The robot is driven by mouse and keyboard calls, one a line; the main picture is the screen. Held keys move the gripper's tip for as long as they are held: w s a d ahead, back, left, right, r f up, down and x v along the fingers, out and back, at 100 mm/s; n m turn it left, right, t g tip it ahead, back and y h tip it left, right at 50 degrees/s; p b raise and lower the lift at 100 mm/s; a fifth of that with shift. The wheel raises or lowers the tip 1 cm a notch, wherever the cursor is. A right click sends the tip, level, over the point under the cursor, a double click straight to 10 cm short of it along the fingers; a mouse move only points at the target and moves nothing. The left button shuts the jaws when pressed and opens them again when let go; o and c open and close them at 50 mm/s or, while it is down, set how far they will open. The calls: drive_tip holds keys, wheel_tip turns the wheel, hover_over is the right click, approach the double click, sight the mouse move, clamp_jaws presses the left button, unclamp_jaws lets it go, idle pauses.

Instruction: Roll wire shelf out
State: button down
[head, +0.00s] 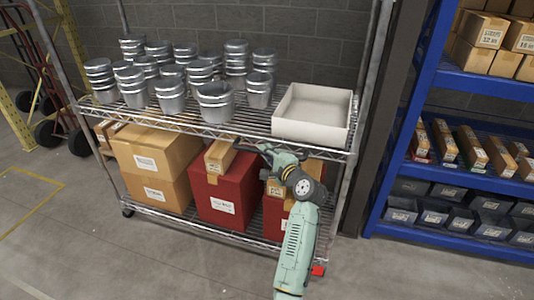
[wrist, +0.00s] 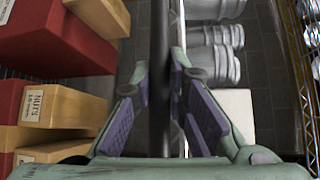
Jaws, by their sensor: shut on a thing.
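The wire shelf (head: 200,125) is a chrome rack on casters, with a loaded upper shelf and a lower shelf (head: 190,220). My gripper (head: 265,148) is at the front edge of the upper shelf, right of its middle. In the wrist view my gripper (wrist: 161,85) has its purple pads on both sides of a dark bar (wrist: 160,30), which looks like that front edge. It is shut on the bar. A front caster (head: 127,211) shows at the left, and a red part (head: 318,270) shows at the foot of the right front post.
Several metal cans (head: 214,102) and a white tray (head: 285,128) stand on the upper shelf. Cardboard boxes (head: 155,150) and red boxes (head: 225,190) fill the lower shelf. A blue rack (head: 405,130) stands close on the right, a hand truck (head: 50,130) at left. Floor in front is clear.

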drive_tip(key=shift+f, duration=0.1)
drive_tip(key=c, duration=1.6)
unclamp_jaws()
drive_tip(key=shift+o, duration=0.2)
drive_tip(key=v, duration=1.2)
